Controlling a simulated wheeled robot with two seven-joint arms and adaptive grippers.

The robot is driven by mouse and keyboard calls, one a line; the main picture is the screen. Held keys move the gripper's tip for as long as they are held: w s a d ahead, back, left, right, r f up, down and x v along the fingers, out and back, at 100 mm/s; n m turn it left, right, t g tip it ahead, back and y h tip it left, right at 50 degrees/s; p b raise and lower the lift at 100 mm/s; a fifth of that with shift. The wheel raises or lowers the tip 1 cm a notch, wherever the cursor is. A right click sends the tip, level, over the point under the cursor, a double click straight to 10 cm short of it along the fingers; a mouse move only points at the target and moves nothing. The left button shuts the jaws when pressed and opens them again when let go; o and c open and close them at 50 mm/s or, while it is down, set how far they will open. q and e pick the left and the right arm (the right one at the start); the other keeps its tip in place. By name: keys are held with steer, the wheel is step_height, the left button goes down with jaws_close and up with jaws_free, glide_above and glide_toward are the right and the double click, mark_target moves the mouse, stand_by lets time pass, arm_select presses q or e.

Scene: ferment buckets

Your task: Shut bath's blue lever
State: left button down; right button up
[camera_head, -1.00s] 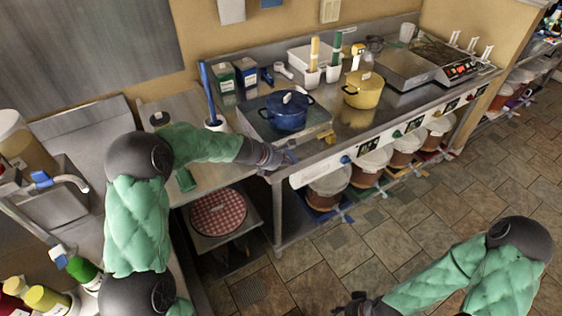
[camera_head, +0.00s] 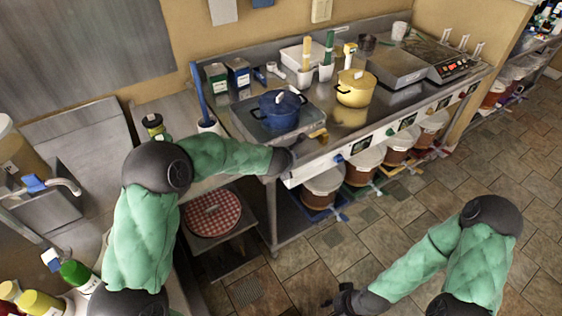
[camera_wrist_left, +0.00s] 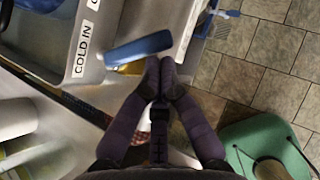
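A blue lever (camera_wrist_left: 138,48) shows in the left wrist view, lying roughly level beside a "COLD IN" label (camera_wrist_left: 82,52) on a pale metal fixture. My left gripper (camera_wrist_left: 160,68) has its fingertips together just below the lever's right end; a small touch cannot be ruled out. Nothing shows between the fingers. In the head view my left gripper (camera_head: 283,160) is at the counter's front left corner, and I cannot make out the lever there. My right gripper (camera_head: 340,298) is low over the floor, away from the counter, too small to judge.
A red checked round item (camera_head: 212,215) lies on a low shelf at left. The tiled floor (camera_head: 400,225) at right is open.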

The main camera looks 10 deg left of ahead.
arm_select(q)
steer(key=w+n+y, duration=0.1)
steer(key=n, duration=0.1)
steer(key=w+d+n+y+p, duration=0.1)
steer(key=n+y, duration=0.1)
steer(key=w+d+n+g+y, duration=0.1)
steer(key=n+y, duration=0.1)
steer(key=shift+w+p, duration=0.15)
steer(key=shift+p, duration=0.25)
steer(key=n+y, duration=0.1)
steer(key=w+n+g, duration=0.1)
steer(key=n, duration=0.1)
steer(key=shift+w+d+y+p, duration=0.1)
steer(key=shift+w+y+p, duration=0.2)
steer(key=shift+y+p, duration=0.1)
steer(key=shift+w, duration=0.4)
